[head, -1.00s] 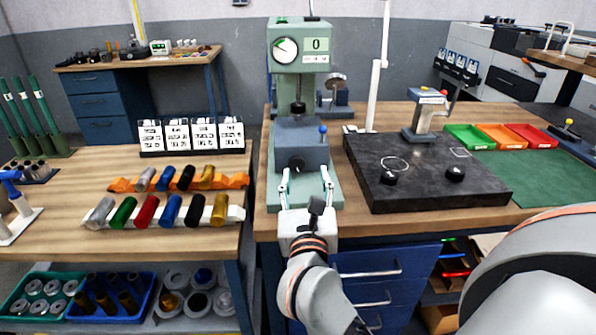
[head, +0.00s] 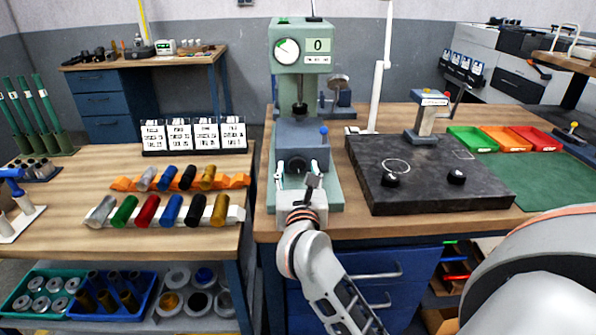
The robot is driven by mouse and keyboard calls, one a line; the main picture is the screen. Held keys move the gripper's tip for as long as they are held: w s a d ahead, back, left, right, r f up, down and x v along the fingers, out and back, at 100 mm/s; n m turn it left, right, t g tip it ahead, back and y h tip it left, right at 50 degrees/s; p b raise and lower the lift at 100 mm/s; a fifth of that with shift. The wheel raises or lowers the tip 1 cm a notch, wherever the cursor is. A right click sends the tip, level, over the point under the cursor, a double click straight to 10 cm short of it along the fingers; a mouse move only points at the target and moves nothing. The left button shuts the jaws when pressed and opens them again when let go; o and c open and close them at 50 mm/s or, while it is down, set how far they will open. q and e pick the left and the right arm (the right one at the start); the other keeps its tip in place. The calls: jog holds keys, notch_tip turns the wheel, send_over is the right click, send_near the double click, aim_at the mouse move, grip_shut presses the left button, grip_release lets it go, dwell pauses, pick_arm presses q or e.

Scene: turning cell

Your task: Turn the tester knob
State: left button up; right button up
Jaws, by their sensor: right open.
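The hardness tester (head: 285,122) is a green machine with a dial, a display reading 0 and a grey block low on its front. The dark round knob (head: 297,165) sits on the front of that block and faces me. My right gripper (head: 296,176) is open in front of the tester. Its two pale fingers stand apart, one to the left and one to the right of the knob. I cannot tell whether they touch it. The knob's lower part is partly hidden by the gripper. My left gripper is not in view.
A blue-tipped lever (head: 323,131) stands on the tester's right side. A black granite plate (head: 440,190) lies to the right. Several coloured cylinders rest in a white rack (head: 236,214) on the left bench. Green, orange and red trays (head: 535,138) stand further right.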

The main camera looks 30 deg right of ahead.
jog(key=c, duration=1.1)
jog(key=shift+f+m+b, duration=0.2)
jog(key=shift+m+b, duration=0.6)
jog(key=shift+m, duration=0.1)
jog(key=shift+m+b, duration=0.3)
jog(key=shift+m, duration=0.1)
jog(key=shift+r+m, duration=0.1)
jog(key=shift+m, duration=0.2)
jog(key=shift+r, duration=0.2)
jog(key=o, duration=1.1)
jog(key=shift+s+a, duration=0.1)
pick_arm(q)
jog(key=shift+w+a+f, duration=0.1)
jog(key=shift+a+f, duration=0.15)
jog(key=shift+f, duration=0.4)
pick_arm(e)
jog(key=v, duration=1.2)
